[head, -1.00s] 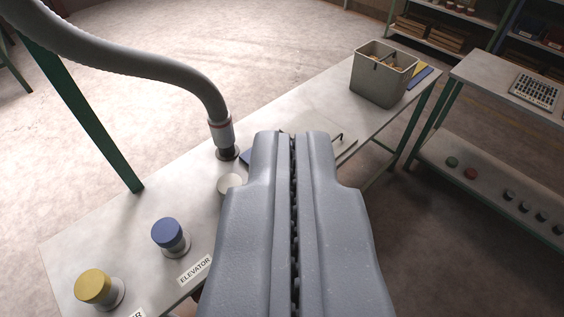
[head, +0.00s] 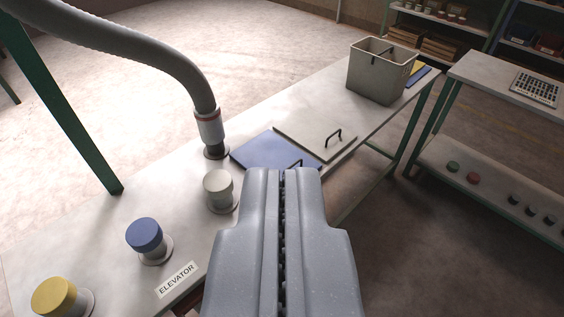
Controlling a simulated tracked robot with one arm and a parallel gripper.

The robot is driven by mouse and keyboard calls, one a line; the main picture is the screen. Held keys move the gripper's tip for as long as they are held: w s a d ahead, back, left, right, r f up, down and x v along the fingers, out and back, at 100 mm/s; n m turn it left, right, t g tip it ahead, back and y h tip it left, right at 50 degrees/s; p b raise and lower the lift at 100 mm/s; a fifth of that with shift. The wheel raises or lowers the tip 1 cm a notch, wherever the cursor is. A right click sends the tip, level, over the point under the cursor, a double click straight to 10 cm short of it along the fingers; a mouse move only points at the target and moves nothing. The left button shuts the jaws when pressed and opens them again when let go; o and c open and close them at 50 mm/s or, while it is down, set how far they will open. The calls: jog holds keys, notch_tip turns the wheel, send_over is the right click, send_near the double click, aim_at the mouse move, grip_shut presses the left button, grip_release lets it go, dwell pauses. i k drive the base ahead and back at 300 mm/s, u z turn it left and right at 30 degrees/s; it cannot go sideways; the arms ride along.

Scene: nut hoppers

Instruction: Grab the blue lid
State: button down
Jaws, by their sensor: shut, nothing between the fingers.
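The blue lid (head: 264,152) lies flat on the white table, beside a light grey lid (head: 311,133). Its dark handle (head: 297,163) shows just above my gripper's tip, and part of the lid's near side is hidden behind the gripper. My gripper (head: 282,172) is shut and empty in the lower middle of the head view. It points toward the lid's near edge. I cannot tell whether it touches the lid or how high it is above it.
A grey bin (head: 377,80) stands at the table's far end. A hose (head: 211,128) comes down left of the lid. White (head: 217,183), blue (head: 144,234) and yellow (head: 53,296) knobs line the left side. A second table (head: 470,165) stands at right.

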aim_at(267, 149)
jog(key=u, duration=2.55)
jog(key=k, duration=0.7)
jog(key=z, duration=2.15)
jog(key=i, duration=0.95)
jog(key=z, duration=0.1)
